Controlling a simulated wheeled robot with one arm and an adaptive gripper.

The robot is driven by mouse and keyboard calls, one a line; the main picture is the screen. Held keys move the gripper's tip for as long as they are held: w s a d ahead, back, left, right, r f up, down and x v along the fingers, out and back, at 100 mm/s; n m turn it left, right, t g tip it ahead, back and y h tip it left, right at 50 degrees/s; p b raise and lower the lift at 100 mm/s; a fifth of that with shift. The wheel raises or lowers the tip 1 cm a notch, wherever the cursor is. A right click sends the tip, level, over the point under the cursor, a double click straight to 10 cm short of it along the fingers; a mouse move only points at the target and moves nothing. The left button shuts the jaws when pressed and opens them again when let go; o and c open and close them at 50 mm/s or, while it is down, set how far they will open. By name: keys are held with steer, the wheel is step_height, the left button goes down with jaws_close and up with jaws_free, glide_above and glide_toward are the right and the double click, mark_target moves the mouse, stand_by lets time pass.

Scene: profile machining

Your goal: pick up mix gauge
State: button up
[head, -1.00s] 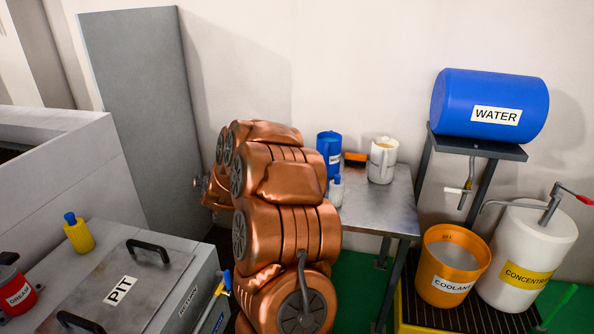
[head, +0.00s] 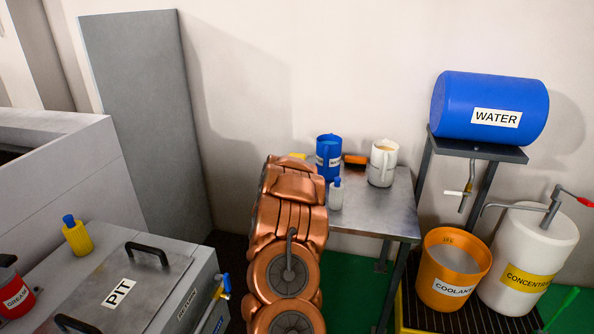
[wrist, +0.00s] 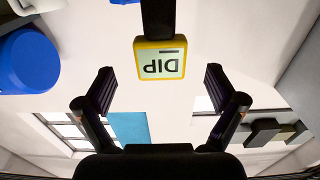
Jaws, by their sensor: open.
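A small yellow-framed device with a pale face reading DIP (wrist: 160,60) shows upside down in the wrist view, joined to a dark bar at the top. It looks like the mix gauge. My gripper (wrist: 158,88) is open, with one finger on each side just below the device in the picture. The fingers hold nothing, and I cannot tell how far off the device is. In the head view my copper arm hides the gripper; a small yellow piece (head: 298,156) shows behind it at the table's back left, perhaps the same device.
The metal table (head: 375,210) holds a blue jug (head: 328,155), a white jug (head: 382,163), a small bottle (head: 336,194) and an orange-black block (head: 355,160). The water drum (head: 490,100), coolant bucket (head: 452,268) and concentrate container (head: 527,255) stand right. The pit lid (head: 130,280) is left.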

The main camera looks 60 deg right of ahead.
steer(key=shift+r+p+x, duration=0.15)
steer(key=shift+p+x, duration=0.3)
steer(key=shift+x, duration=0.65)
steer(key=shift+r+p+x, duration=0.15)
steer(key=shift+p+x, duration=0.3)
steer(key=shift+x, duration=0.65)
steer(key=shift+w+d+f, duration=0.1)
steer(key=shift+w+d, duration=0.05)
steer(key=shift+d, duration=0.3)
steer(key=shift+c, duration=0.3)
steer(key=c, duration=1.2)
